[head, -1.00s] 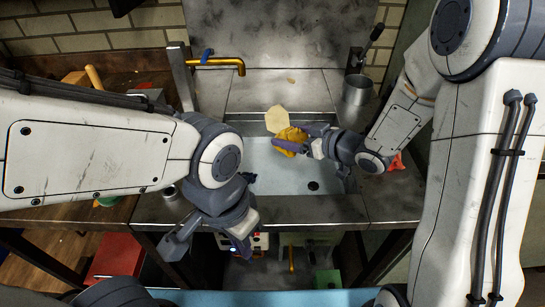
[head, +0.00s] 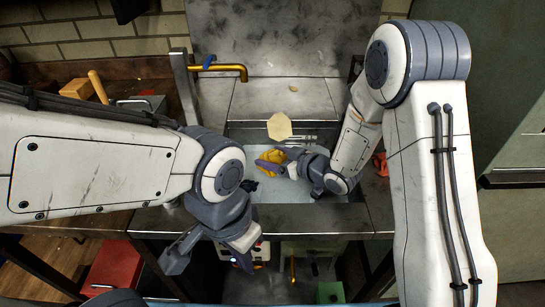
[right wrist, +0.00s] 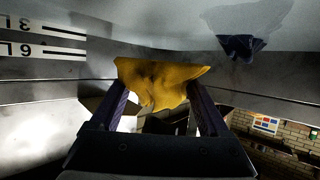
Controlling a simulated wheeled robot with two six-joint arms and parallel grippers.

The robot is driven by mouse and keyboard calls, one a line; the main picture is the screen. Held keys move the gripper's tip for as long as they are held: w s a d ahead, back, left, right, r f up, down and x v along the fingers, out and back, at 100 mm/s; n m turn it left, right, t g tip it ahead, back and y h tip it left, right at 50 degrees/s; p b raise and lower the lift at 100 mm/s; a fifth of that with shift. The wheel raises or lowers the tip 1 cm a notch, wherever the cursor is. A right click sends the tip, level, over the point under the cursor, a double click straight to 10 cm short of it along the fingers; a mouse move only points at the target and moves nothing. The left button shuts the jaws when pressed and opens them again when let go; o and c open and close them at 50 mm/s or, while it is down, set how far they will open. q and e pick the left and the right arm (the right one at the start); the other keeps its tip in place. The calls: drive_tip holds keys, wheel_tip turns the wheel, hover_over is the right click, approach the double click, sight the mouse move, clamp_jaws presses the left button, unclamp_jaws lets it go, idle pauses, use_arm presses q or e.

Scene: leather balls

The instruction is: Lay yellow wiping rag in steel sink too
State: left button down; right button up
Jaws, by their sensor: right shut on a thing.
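The yellow wiping rag (head: 269,162) is crumpled in the jaws of my right gripper (head: 287,160), over the steel sink's pale basin (head: 283,191). In the right wrist view the yellow rag (right wrist: 160,80) spreads between the two fingers. I cannot tell whether it touches the sink floor. A dark blue cloth (right wrist: 242,46) lies in the basin; in the head view it is a small dark patch (head: 249,185) left of the right gripper. My left gripper (head: 208,262) is open and empty in front of the sink's front edge.
A brass tap (head: 222,68) reaches in behind the sink at the left. A flat cream piece (head: 279,127) lies at the sink's back edge. A red item (head: 380,163) is right of the sink. A red box (head: 112,265) stands low at the left.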

sight(277, 158)
drive_tip(key=shift+f+b, duration=0.45)
drive_tip(key=shift+f, duration=0.2)
drive_tip(key=o, duration=1.2)
drive_tip(key=shift+r+p, duration=0.55)
drive_tip(key=shift+r, duration=0.05)
drive_tip(key=v, duration=0.7)
drive_tip(key=shift+s+d+r, duration=0.15)
drive_tip(key=shift+r, duration=0.05)
